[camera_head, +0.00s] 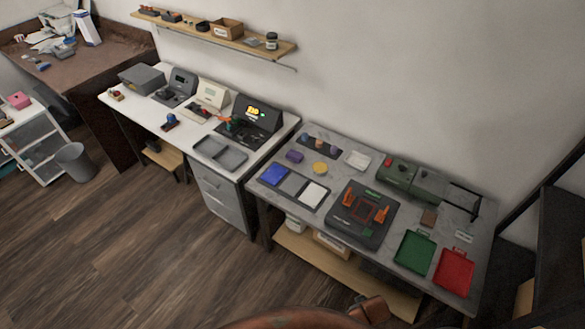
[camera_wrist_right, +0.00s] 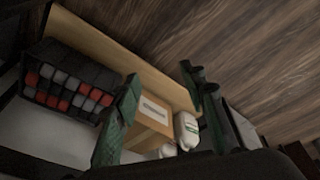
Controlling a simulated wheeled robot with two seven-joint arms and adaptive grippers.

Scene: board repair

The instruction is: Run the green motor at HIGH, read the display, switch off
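A green-grey machine (camera_head: 412,180) with a red button and a green button stands at the back of the right grey workbench. I cannot tell whether it is the green motor. A dark unit with a lit orange display (camera_head: 254,111) stands on the white bench to the left; its digits are too small to read surely. A small green item (camera_head: 234,126) sits before it. My right gripper (camera_wrist_right: 160,115) is open, its two green-patterned fingers wide apart with nothing between their tips. It points toward a lower shelf. My left gripper is in neither view.
The grey workbench (camera_head: 260,212) holds a dark fixture (camera_head: 347,222) with orange clamps, a green tray (camera_head: 413,253) and a red tray (camera_head: 453,270). Below, a wooden shelf (camera_wrist_right: 85,35) carries a cardboard box (camera_wrist_right: 152,108), white bottles and a dark bin (camera_wrist_right: 70,82).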

